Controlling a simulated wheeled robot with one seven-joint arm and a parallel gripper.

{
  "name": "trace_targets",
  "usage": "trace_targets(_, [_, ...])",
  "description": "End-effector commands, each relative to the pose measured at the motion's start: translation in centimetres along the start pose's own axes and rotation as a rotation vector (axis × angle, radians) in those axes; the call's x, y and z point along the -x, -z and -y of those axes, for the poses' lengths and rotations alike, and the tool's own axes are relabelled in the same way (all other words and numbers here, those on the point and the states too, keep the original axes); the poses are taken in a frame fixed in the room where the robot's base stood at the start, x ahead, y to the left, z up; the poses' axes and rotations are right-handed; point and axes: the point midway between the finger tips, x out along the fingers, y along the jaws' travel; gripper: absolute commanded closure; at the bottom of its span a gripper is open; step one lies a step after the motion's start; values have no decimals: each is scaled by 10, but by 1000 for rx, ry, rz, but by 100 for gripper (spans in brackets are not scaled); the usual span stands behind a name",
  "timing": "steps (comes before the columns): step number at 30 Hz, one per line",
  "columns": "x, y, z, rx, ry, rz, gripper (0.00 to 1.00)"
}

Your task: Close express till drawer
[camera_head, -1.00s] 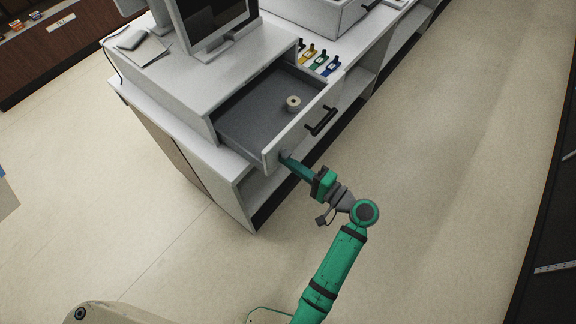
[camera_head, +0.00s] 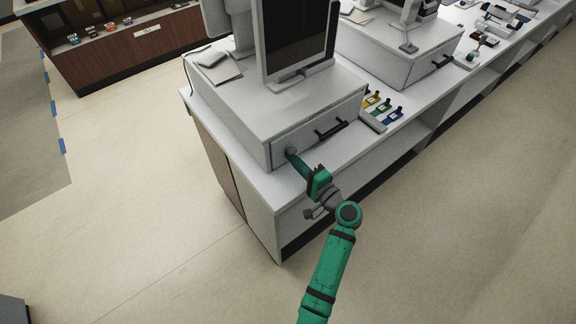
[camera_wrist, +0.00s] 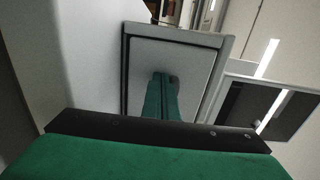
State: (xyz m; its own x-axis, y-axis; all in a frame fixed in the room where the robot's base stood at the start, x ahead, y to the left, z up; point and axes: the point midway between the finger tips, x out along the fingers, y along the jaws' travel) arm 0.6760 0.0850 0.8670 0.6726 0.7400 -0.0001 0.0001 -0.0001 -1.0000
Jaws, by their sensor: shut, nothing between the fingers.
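The till drawer's front (camera_head: 309,134) is a pale panel with a dark bar handle (camera_head: 331,131), set in the grey till cabinet (camera_head: 262,104) under a monitor. It looks flush or almost flush with the cabinet, and its inside is hidden. My gripper (camera_head: 291,153) is shut and empty, its fingertips against or very near the left part of the front, left of the handle. In the wrist view, the green fingers (camera_wrist: 162,88) point at the grey front panel (camera_wrist: 190,62); whether they touch it is hard to tell.
Yellow, green and blue tagged items (camera_head: 383,105) lie on the counter right of the till. A second till (camera_head: 395,50) with a handled drawer stands farther back. Open shelving (camera_head: 360,165) runs below the counter. The floor in front is clear.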

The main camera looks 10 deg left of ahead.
Motion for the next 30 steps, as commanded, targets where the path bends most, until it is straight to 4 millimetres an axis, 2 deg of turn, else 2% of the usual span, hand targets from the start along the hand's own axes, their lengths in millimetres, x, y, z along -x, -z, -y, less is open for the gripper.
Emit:
trace_targets(7, [2, 0, 0, 0, 0, 0, 100])
trace_targets(11, [10, 2, 0, 0, 0, 0, 100])
trace_targets(17, [42, 8, 0, 0, -1, -7, 100])
trace_targets(22, [82, 11, 0, 0, 0, -14, 100])
trace_targets(30, [118, 2, 0, 0, 0, 7, 100])
